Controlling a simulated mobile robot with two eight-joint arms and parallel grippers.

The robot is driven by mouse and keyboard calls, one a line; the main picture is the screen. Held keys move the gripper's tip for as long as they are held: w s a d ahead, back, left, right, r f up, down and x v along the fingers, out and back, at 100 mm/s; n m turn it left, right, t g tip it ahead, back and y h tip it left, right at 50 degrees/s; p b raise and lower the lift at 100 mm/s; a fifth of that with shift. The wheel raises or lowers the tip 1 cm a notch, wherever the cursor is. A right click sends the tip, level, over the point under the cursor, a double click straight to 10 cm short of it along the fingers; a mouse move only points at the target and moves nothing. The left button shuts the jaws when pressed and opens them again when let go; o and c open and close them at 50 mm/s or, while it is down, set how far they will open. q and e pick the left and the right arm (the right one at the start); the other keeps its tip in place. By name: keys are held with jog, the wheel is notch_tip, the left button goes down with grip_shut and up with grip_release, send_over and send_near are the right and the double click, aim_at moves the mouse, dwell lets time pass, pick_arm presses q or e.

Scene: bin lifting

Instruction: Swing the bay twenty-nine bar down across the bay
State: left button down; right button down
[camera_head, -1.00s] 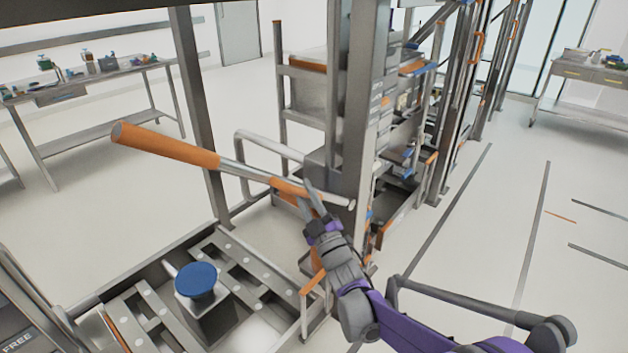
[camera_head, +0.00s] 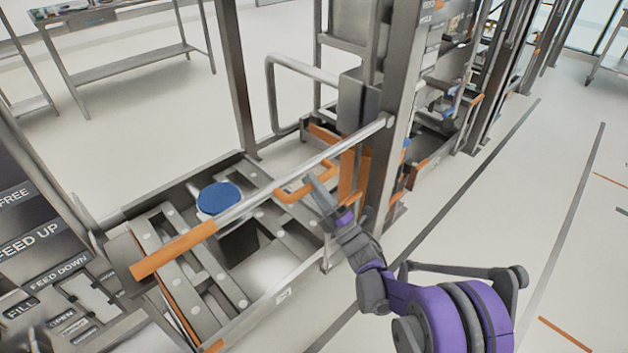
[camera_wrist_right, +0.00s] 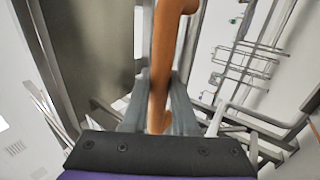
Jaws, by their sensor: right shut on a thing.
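The bar is a grey tube (camera_head: 257,197) with an orange end sleeve (camera_head: 175,250). It runs from a pivot on the right-hand post (camera_head: 388,121) across the bay to the lower left. Its orange end shows near the bay's left side; I cannot tell if it touches anything there. An orange handle (camera_head: 286,196) hangs on the bar's middle. My right gripper (camera_head: 314,188) is shut on that handle. In the right wrist view, the orange handle (camera_wrist_right: 162,75) passes between the two grey fingers (camera_wrist_right: 158,112). My left gripper is out of view.
Beyond the bar is a bay frame (camera_head: 290,285) with a blue round-topped part (camera_head: 219,197) and grey rails. A labelled panel (camera_head: 45,235) stands at left. A bent grey tube rail (camera_head: 300,68) stands behind. Open floor lies at right.

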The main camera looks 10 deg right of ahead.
jog(key=shift+f, duration=0.35)
jog(key=c, duration=1)
grip_release()
jog(key=shift+f, duration=0.1)
jog(key=shift+d, duration=0.1)
jog(key=v, duration=1)
jog(key=shift+s+d+f+p, duration=0.15)
jog(key=shift+s+d+p, duration=0.1)
jog(key=shift+p, duration=0.15)
